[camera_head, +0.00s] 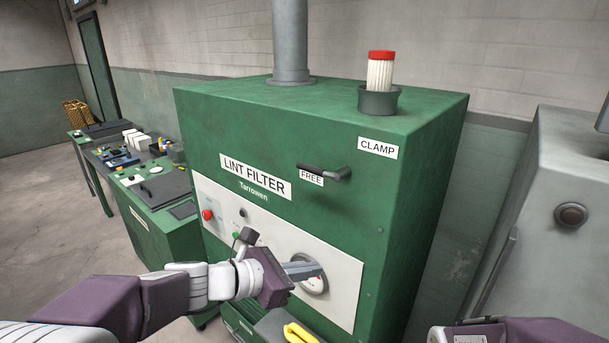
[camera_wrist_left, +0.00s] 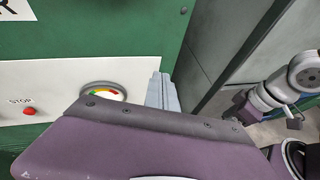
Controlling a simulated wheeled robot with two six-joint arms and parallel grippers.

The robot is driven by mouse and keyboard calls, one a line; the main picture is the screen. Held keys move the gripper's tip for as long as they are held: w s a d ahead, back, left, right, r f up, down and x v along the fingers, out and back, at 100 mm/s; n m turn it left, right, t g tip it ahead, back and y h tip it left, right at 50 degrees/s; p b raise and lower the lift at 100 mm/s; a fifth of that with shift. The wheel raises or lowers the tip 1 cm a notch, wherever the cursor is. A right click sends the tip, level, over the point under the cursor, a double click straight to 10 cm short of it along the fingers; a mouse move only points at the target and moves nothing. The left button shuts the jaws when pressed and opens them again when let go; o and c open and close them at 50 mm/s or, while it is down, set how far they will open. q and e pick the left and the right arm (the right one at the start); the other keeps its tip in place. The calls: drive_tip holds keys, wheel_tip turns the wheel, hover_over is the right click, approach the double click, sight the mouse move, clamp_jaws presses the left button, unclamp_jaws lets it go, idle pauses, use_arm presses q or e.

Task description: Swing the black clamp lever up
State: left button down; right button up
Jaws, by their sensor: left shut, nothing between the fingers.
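The black clamp lever (camera_head: 322,172) is on the front of the green lint filter cabinet (camera_head: 400,225). It lies roughly level, its grip end pointing left just above the FREE label (camera_head: 312,178). The CLAMP label (camera_head: 377,148) is higher and to the right. My left gripper (camera_head: 318,270) is shut and empty, below the lever and in front of the round gauge (camera_head: 316,283), apart from the lever. In the left wrist view its fingers (camera_wrist_left: 163,92) show beside the gauge; the lever is out of that view. Part of my right arm (camera_wrist_left: 290,88) shows there, its fingertips unclear.
A red stop button (camera_head: 208,215) is on the white panel (camera_head: 345,290). A red-topped filter (camera_head: 380,72) stands in a dark cup on the cabinet. A grey machine (camera_head: 555,170) stands at right. Yellow handles (camera_head: 298,333) are below the panel. The space before the lever looks clear.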

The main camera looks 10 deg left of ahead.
use_arm(q)
drive_tip(key=w+a+r+n+t+p, duration=0.1)
drive_tip(key=w+a+r+n+t, duration=0.1)
drive_tip(key=r, duration=0.4)
drive_tip(key=w+a+r+n+t+y+p, duration=0.1)
drive_tip(key=w+a+r+n+t, duration=0.1)
drive_tip(key=a+r, duration=0.3)
drive_tip(key=shift+w+a+r+t, duration=0.25)
drive_tip(key=shift+w+r+t, duration=0.1)
drive_tip(key=shift+t, duration=0.15)
drive_tip(key=p+x, duration=0.1)
drive_tip(key=x, duration=0.2)
drive_tip(key=p+x, duration=0.1)
drive_tip(key=x, duration=0.2)
drive_tip(key=r+p+x, duration=0.1)
drive_tip(key=p+x, duration=0.1)
drive_tip(key=x, duration=0.2)
drive_tip(key=shift+w+d, duration=0.1)
drive_tip(key=r, duration=0.1)
drive_tip(key=r+p, duration=0.1)
drive_tip(key=s+r+p, duration=0.1)
drive_tip(key=shift+a, duration=0.3)
